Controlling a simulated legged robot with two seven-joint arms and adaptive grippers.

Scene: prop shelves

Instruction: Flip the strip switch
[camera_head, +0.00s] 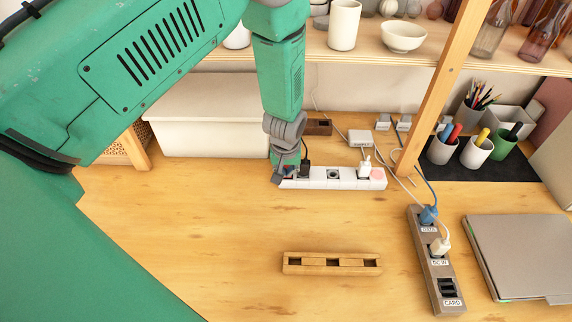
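A white power strip (345,180) lies on the wooden table in the middle of the view. A pink switch (377,174) sits at its right end. A white plug (365,168) stands in the strip just left of the switch, and a black plug (305,168) stands near its left end. My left gripper (284,176) points down at the left end of the strip, beside the black plug and far from the switch. Its fingers are small and partly hidden, so I cannot tell whether they are open or touching the strip. My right gripper is out of view.
A grey-brown strip (432,272) with labelled sockets, a wooden block (332,265) with dark slots and a laptop (522,252) lie nearer. A white box (208,120), pen cups (477,150) and a wooden shelf post (437,85) stand behind. The table left of the wooden block is clear.

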